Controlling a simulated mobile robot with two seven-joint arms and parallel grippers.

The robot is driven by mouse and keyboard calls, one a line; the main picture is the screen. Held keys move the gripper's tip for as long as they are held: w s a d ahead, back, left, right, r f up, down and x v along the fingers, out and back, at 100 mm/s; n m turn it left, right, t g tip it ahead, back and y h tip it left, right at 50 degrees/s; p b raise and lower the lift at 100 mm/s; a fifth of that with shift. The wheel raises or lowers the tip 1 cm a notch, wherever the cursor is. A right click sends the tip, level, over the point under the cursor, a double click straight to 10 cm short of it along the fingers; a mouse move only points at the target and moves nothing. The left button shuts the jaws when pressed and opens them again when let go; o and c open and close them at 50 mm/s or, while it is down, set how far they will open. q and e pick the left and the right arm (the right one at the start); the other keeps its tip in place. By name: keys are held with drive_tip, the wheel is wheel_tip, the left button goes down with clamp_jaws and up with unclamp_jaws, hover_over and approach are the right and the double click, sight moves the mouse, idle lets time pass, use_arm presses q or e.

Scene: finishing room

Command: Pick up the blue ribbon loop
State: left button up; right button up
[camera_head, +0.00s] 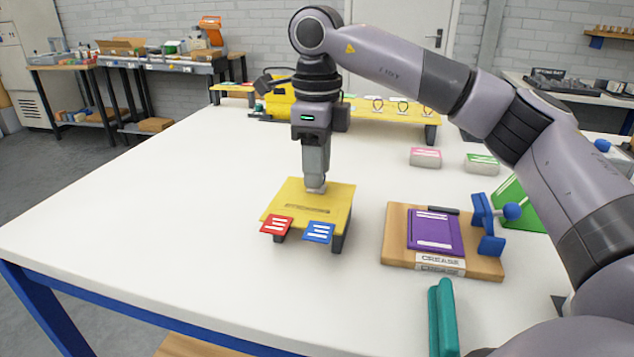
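My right gripper (315,188) points straight down over a low yellow stand (335,198), its fingertips at or just above the stand's top near a dark slot. I see the fingers edge-on, so whether they are open or shut does not show. On the stand's front edge are a red label (276,225) and a blue label (319,232). Several small dark loops (377,104) stand on a long yellow rack at the back; their colours are too small to tell. I cannot make out a blue ribbon loop. My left gripper is not in view.
A wooden crease board (393,240) with a purple card (433,230) and blue lever (488,225) lies right of the stand. A teal block (442,315) is in front. Pink-topped (425,157) and green-topped (481,162) blocks sit behind. The table's left side (150,220) is clear.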

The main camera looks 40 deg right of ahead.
drive_tip(key=shift+f, duration=0.75)
clamp_jaws()
